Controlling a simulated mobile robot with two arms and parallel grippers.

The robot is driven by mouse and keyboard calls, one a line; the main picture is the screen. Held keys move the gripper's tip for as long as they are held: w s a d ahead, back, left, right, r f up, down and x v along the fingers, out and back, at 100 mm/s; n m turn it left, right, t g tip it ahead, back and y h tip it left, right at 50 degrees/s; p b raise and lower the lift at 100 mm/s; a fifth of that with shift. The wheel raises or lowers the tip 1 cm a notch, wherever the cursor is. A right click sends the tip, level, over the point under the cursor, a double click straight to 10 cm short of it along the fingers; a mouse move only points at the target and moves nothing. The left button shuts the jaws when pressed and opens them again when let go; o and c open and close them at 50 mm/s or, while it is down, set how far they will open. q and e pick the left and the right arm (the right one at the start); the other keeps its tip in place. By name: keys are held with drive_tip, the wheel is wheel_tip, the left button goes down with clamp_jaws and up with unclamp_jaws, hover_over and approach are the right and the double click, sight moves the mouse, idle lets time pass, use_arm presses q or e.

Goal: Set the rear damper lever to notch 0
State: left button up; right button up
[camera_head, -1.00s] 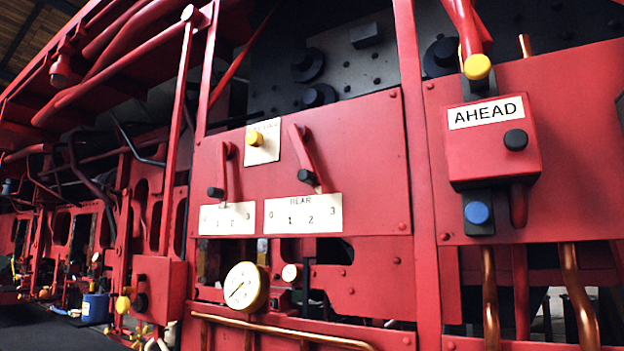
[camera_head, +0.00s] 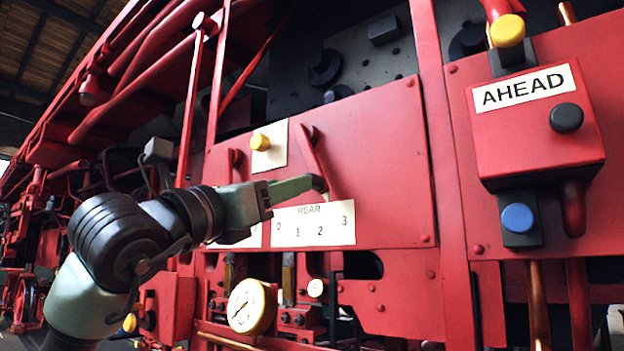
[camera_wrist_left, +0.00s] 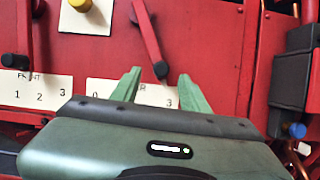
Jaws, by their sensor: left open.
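The rear damper lever (camera_head: 312,160) is a red bar slanting down to the right above the white REAR plate (camera_head: 337,236) marked 0 to 3. Its lower end sits toward the 2 and 3 side; I cannot tell the exact notch. The fingers cover part of the REAR plate there. My right gripper is not in view.
The front lever (camera_wrist_left: 24,35) and its FRONT plate (camera_wrist_left: 40,92) are to the left. A yellow button (camera_head: 260,142) sits between the levers. A pressure gauge (camera_head: 250,306) is below, and the red AHEAD box (camera_head: 535,125) projects at the right.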

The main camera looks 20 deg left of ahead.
sight(304, 155)
use_arm(q)
drive_tip(key=p+x, duration=0.2)
drive_tip(key=x, duration=0.4)
drive_tip(key=shift+w+d+p, duration=0.25)
drive_tip(key=shift+w+p, duration=0.05)
drive_tip(key=shift+p, duration=0.05)
drive_tip(key=c, duration=0.9)
drive_tip(key=shift+a, duration=0.1)
clamp_jaws()
